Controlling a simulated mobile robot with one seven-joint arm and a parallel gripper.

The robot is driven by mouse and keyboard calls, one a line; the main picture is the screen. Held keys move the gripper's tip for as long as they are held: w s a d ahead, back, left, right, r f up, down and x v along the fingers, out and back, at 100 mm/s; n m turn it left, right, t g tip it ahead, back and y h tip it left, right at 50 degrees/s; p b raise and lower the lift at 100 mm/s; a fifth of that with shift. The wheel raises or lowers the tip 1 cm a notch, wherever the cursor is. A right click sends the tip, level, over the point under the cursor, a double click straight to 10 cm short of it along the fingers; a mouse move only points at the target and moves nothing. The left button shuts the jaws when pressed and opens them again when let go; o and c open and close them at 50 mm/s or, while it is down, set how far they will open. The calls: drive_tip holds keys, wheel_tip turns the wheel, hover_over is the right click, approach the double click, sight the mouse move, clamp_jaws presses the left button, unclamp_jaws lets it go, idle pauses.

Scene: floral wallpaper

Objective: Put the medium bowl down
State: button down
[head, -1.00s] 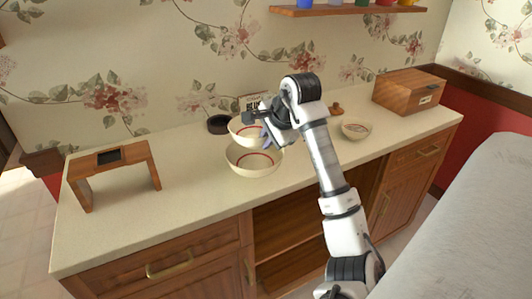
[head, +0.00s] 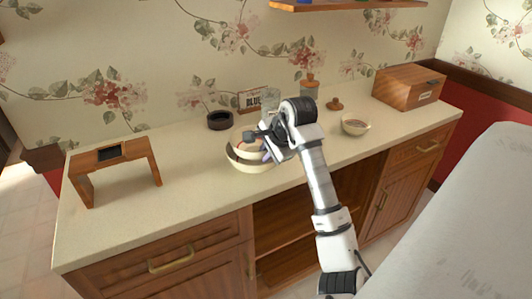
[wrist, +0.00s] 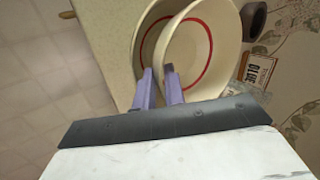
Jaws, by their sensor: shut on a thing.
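The medium bowl (head: 240,153), cream with a red ring inside, is held by its rim in my gripper (head: 266,156). It sits low over the larger cream bowl (head: 241,166) on the counter, overlapping its opening. In the wrist view the two purple fingers (wrist: 159,88) are shut on the near wall of the medium bowl (wrist: 212,72), which looks tilted. The larger bowl (wrist: 138,42) shows behind it to the left. I cannot tell whether the two bowls touch. My gripper and arm hide part of both bowls.
A small bowl (head: 355,124) stands to the right on the counter (head: 205,205). A dark round dish (head: 220,121), a sign (head: 250,100) and a glass jar stand behind. A wooden stand (head: 112,158) is left, a wooden box (head: 408,88) right. The front left counter is clear.

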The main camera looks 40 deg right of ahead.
drive_tip(key=shift+f+b, duration=0.4)
drive_tip(key=shift+b, duration=0.15)
drive_tip(key=c, duration=1.8)
unclamp_jaws()
drive_tip(key=shift+o, duration=0.2)
drive_tip(key=shift+r+p, duration=0.6)
drive_tip(key=shift+p, duration=0.2)
drive_tip(key=b+v, duration=0.2)
drive_tip(key=v, duration=1)
